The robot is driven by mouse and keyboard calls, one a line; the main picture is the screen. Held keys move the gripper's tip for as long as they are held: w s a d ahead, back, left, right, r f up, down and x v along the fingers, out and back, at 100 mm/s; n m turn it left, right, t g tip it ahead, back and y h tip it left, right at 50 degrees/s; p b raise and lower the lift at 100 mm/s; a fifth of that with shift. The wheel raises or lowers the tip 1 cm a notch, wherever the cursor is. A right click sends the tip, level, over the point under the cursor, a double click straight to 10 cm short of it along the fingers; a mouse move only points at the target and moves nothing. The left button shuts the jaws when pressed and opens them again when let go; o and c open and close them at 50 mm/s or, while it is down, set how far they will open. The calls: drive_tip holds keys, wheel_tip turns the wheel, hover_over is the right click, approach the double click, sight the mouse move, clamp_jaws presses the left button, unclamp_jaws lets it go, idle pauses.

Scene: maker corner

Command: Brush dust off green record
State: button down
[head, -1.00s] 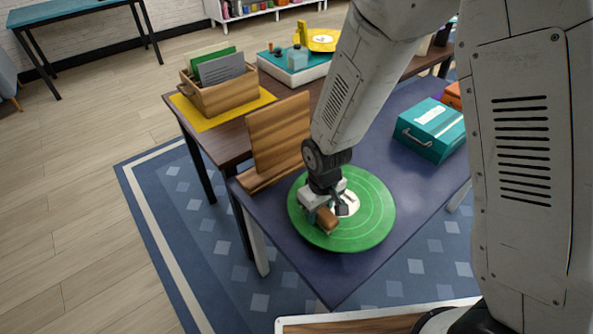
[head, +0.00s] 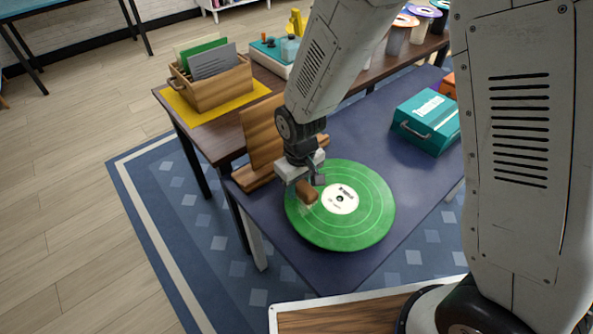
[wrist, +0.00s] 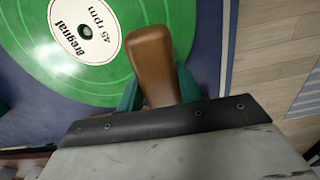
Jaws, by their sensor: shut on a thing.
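The green record (head: 365,222) lies flat on the dark blue table, its white label facing up. It also fills the upper left of the wrist view (wrist: 118,85). My gripper (head: 304,180) is over the record's left part, shut on a brown wooden-handled brush (head: 307,191). The brush handle (wrist: 150,60) shows between my fingers in the wrist view. The bristles are hidden, so I cannot tell whether they touch the record. A faint pale patch, possibly dust, shows on the record close to the brush; it is too small to be sure.
A wooden stand (head: 262,140) is just behind my gripper. A teal box (head: 427,122) stands at the table's right. A wooden crate with sleeves (head: 212,88) sits on a yellow mat on the brown table. The blue table's front part (head: 325,270) is clear.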

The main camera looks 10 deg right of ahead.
sight(300, 182)
drive_tip(key=shift+r, duration=2.65)
drive_tip(key=shift+f, duration=0.1)
